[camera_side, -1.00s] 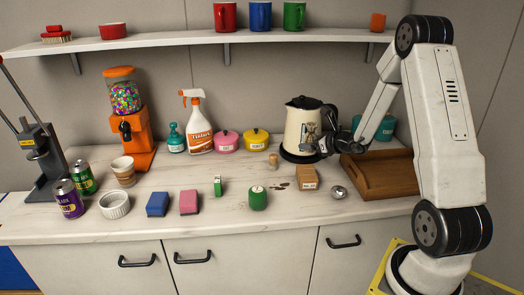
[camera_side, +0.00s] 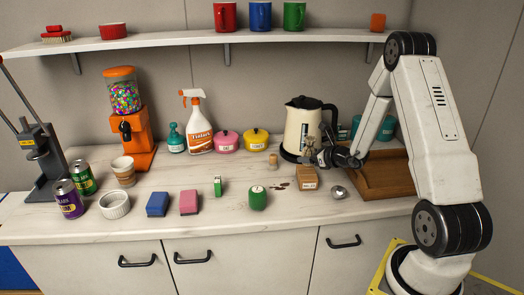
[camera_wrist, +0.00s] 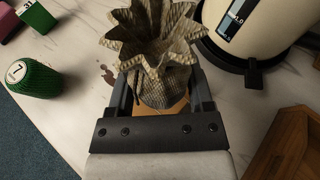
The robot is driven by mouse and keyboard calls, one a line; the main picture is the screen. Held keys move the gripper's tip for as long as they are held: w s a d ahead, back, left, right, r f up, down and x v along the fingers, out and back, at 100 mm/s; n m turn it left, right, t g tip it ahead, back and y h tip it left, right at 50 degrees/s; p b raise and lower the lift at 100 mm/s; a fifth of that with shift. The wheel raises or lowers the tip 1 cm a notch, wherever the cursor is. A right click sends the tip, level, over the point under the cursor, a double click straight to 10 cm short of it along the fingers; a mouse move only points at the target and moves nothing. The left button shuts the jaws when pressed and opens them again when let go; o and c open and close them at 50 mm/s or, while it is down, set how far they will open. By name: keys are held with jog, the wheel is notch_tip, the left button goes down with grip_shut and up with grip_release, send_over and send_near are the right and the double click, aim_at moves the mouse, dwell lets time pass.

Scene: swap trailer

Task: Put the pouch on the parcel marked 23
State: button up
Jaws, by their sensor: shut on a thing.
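The pouch (camera_wrist: 155,50) is scaly grey-brown with a flared, jagged top. My gripper (camera_wrist: 160,92) is shut on it, with one finger at each side. In the side view the pouch (camera_side: 310,152) hangs in my gripper (camera_side: 324,157) in front of the kettle, just above and behind a brown parcel (camera_side: 307,179) on the counter. The parcel has a white label on its front, too small to read. In the wrist view a tan patch (camera_wrist: 178,107) shows below the pouch between the fingers, probably the parcel. I cannot tell whether they touch.
A cream kettle (camera_side: 299,130) stands close behind the pouch. A wooden tray (camera_side: 375,188) is to the right, with a small metal dome (camera_side: 338,192) before it.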

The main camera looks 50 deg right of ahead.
jog(key=shift+f, duration=1.55)
jog(key=shift+f, duration=0.1)
jog(key=o, duration=1.2)
jog(key=shift+o, duration=0.2)
jog(key=shift+s+r, duration=0.2)
jog(key=v, duration=1.1)
jog(key=shift+s+a+r, duration=0.15)
jog(key=shift+s, duration=0.1)
